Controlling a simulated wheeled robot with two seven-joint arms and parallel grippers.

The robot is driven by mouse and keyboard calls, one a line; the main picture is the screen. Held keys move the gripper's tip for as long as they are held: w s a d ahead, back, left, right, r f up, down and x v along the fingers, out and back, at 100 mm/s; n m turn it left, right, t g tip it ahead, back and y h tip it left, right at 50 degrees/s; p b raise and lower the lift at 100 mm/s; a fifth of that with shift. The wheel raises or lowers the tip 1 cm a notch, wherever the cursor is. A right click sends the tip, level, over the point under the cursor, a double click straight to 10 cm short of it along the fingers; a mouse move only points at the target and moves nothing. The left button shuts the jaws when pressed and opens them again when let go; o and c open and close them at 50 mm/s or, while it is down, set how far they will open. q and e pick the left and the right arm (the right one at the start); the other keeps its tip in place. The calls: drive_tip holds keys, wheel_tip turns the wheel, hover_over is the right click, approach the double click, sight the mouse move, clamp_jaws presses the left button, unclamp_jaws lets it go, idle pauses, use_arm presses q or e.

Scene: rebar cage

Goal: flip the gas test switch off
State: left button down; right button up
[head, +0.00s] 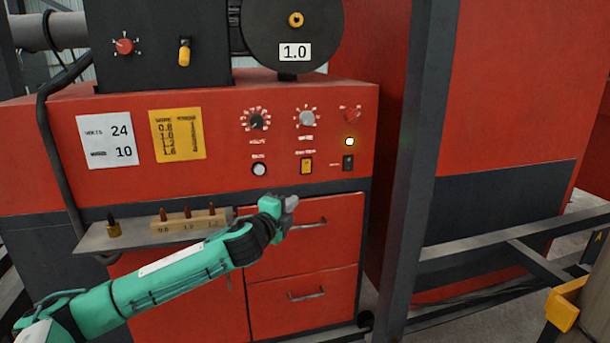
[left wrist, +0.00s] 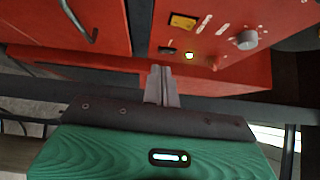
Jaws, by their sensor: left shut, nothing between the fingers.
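The red machine's front panel (head: 220,175) carries a yellow rocker switch (head: 306,166) below a grey knob, and a black switch (head: 348,163) below a lit lamp (head: 349,141). Their labels are too small to read for certain. Both also show in the left wrist view, the yellow switch (left wrist: 183,22) and the black one (left wrist: 166,50). A yellow-tipped toggle (head: 184,52) sits on the black unit above. My left gripper (head: 290,202) is shut and empty, below the yellow switch in the picture and apart from the panel. Its shut fingers (left wrist: 161,84) show in the wrist view. My right gripper is out of view.
A dark upright post (head: 415,160) stands right of the panel. A small shelf (head: 98,238) with several tips on it juts out at the lower left. Drawer handles (head: 306,294) stick out below. A wire spool (head: 285,40) sits on top.

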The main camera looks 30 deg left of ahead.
use_arm(q)
drive_tip(key=r, duration=0.1)
drive_tip(key=r+m, duration=0.1)
drive_tip(key=r, duration=0.1)
drive_tip(key=shift+s+r+t+h, duration=0.2)
drive_tip(key=shift+r+t+h, duration=0.1)
drive_tip(key=shift+t, duration=0.1)
drive_tip(key=shift+w, duration=0.1)
drive_tip(key=p, duration=0.5)
approach(306, 169)
drive_tip(key=w+d+r, duration=0.2)
drive_tip(key=w+d, duration=0.2)
drive_tip(key=w, duration=0.1)
drive_tip(key=shift+w+a+r+p, duration=0.2)
drive_tip(key=shift+w+a, duration=0.2)
drive_tip(key=shift+a, duration=0.2)
drive_tip(key=shift+w+a+r+p, duration=0.15)
drive_tip(key=shift+w+a, duration=0.2)
drive_tip(key=shift+a, duration=0.25)
drive_tip(key=shift+w+a+f, duration=0.15)
drive_tip(key=shift+w+a, duration=0.1)
drive_tip(key=shift+a, duration=0.05)
